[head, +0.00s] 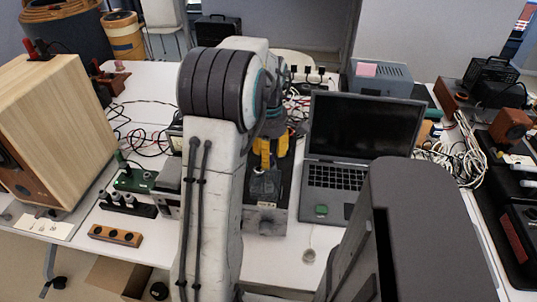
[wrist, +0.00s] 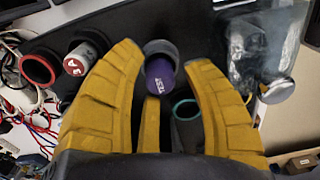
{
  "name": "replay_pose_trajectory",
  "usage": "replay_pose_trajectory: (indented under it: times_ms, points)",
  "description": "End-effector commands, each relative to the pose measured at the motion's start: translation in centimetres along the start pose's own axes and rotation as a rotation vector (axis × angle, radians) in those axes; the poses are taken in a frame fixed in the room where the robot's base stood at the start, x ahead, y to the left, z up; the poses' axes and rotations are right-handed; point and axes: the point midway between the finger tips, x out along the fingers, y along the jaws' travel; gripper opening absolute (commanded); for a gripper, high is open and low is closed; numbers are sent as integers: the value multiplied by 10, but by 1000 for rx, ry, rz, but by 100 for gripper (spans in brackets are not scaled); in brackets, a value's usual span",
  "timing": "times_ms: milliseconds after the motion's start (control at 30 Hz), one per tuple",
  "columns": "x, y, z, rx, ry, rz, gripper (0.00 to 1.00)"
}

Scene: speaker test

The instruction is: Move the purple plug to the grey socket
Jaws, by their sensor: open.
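The purple plug (wrist: 160,76) with pale lettering shows in the wrist view, between the yellow fingers of my gripper (wrist: 158,85). The fingers are spread and I see no clear contact with the plug. A grey round collar (wrist: 160,47) surrounds the plug's far end; I cannot tell whether it is the grey socket. A teal-rimmed socket (wrist: 186,109) lies just below the plug, partly behind a finger. A red-rimmed socket (wrist: 38,69) is at the left. In the head view my gripper (head: 264,160) is over the dark unit (head: 266,221); the plug is hidden there.
A grey plug with a red top (wrist: 77,64) stands left of my fingers. A silver knob (wrist: 278,91) and a clear bag-like item (wrist: 262,45) are at the right. A laptop (head: 364,124) stands right of my arm; a wooden speaker (head: 62,125) and loose cables (head: 150,115) are left.

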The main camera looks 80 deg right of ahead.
Motion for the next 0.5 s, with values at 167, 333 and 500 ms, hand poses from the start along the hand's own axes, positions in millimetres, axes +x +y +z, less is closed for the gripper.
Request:
replay_pose_trajectory:
  times_ms: [167,333,500]
  points:
    - [-22,1,0,0,0,4,44]
    - [-53,1,0,0,0,5,44]
    - [-82,1,0,0,0,4,44]
